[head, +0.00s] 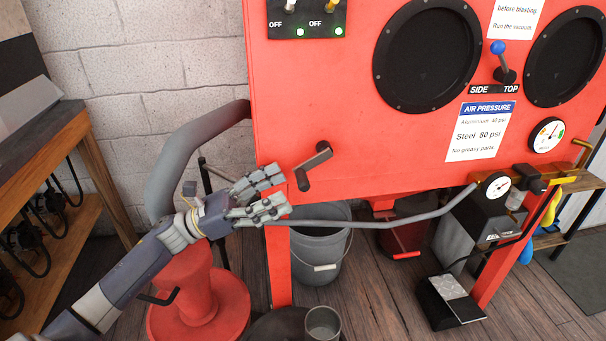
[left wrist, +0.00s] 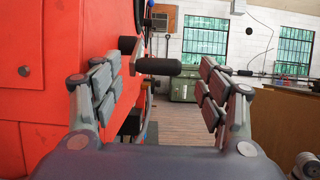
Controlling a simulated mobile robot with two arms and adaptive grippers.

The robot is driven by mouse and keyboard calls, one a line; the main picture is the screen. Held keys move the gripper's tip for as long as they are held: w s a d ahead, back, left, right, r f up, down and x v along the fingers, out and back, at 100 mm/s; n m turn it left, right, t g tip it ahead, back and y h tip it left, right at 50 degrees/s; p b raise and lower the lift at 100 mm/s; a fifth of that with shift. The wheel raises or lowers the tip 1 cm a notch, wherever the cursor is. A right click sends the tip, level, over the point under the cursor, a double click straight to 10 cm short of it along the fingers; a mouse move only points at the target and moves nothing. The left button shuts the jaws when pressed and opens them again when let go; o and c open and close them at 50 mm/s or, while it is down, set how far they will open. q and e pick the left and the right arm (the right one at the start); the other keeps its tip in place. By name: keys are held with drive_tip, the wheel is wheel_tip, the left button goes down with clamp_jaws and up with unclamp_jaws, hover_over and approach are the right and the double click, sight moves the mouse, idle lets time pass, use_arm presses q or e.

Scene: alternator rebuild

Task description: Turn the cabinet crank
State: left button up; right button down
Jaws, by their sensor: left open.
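The cabinet crank (head: 312,164) is a dark grey arm with a cylindrical handle on the lower left of the red cabinet front (head: 350,100).
A grey hose (head: 380,223) runs below the cabinet. A grey bucket (head: 318,250) and a red round-based pot (head: 200,295) stand on the floor below. A wooden bench (head: 60,190) is at left. A regulator with gauge (head: 497,186) sits at right.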

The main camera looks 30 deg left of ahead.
sight(303, 175)
use_arm(q)
drive_tip(key=x, duration=0.6)
drive_tip(key=shift+w+d+p, duration=0.1)
drive_tip(key=shift+w+p, duration=0.05)
drive_tip(key=shift+p, duration=0.15)
use_arm(e)
drive_tip(key=f, duration=0.1)
drive_tip(key=s+f, duration=0.1)
drive_tip(key=shift+f, duration=0.35)
use_arm(q)
drive_tip(key=shift+c, duration=0.3)
drive_tip(key=shift+f, duration=0.1)
drive_tip(key=c, duration=1.3)
use_arm(e)
drive_tip(key=shift+w, duration=0.1)
